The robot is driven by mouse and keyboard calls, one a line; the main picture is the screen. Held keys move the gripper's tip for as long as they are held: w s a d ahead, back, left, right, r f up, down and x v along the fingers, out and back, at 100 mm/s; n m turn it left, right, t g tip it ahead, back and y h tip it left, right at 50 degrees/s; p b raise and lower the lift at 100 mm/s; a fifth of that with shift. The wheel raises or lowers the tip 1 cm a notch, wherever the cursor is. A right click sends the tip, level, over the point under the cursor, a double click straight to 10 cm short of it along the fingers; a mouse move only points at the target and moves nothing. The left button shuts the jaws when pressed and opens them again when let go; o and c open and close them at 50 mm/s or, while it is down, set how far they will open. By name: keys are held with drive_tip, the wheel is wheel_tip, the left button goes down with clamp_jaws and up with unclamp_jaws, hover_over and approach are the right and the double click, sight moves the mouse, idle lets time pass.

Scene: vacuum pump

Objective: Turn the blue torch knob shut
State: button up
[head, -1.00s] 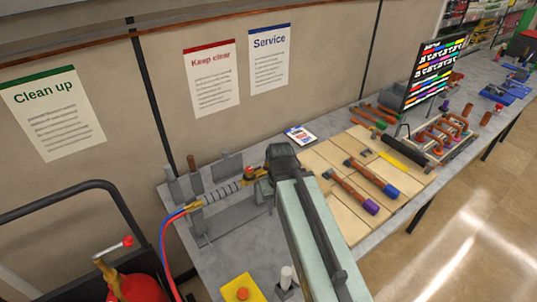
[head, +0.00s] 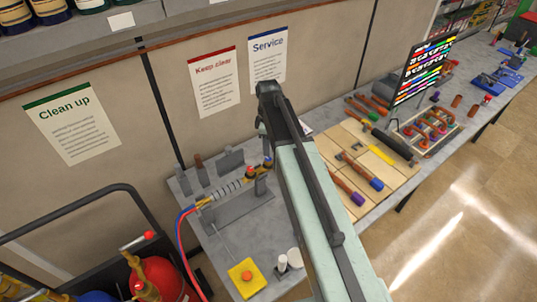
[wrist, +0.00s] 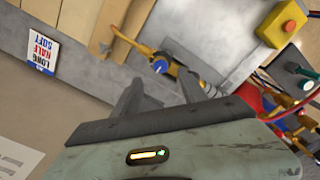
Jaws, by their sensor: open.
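The torch (head: 228,189) lies on a grey stand at the left part of the bench, with red and blue hoses at its left end. Its blue knob (head: 267,162) is at the right end, just left of my arm, and a red knob (head: 249,171) is beside it. In the wrist view the blue knob (wrist: 160,67) shows ahead, between the lines of my two fingers. My gripper (wrist: 160,88) is open and empty, apart from the knob. In the head view my gripper is mostly hidden behind my arm.
A yellow box with a red button (head: 243,278) stands at the bench's front left. Wooden boards (head: 335,150) with tools lie right of my arm.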

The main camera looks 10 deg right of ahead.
sight(268, 159)
wheel_tip(268, 159, down, 8)
drive_tip(key=b, duration=0.7)
drive_tip(key=shift+b, duration=0.3)
drive_tip(key=shift+r, duration=0.15)
